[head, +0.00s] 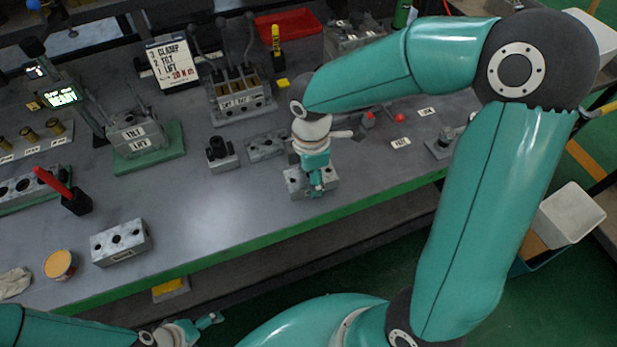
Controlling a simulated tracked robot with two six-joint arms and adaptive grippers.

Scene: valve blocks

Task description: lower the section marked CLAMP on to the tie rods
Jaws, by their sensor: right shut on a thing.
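My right gripper (316,188) points down and is shut on a grey block (296,181) near the bench's front edge. The gripper covers its middle, and I cannot read a CLAMP mark on it. I cannot tell whether it touches the bench. A stack of grey sections (136,136) labelled TILT and LIFT stands on a green base (160,158) at left. Thin tie rods (134,95) appear to rise from its top. My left gripper (205,326) is low at the bottom edge, away from the bench; its jaws are unclear.
A grey block with holes (121,243) lies at front left, beside an orange-topped tin (60,265). A lever valve bank (241,94) and a sign (171,63) stand behind. A small black-topped fitting (221,154) sits between stack and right gripper. The front middle bench is clear.

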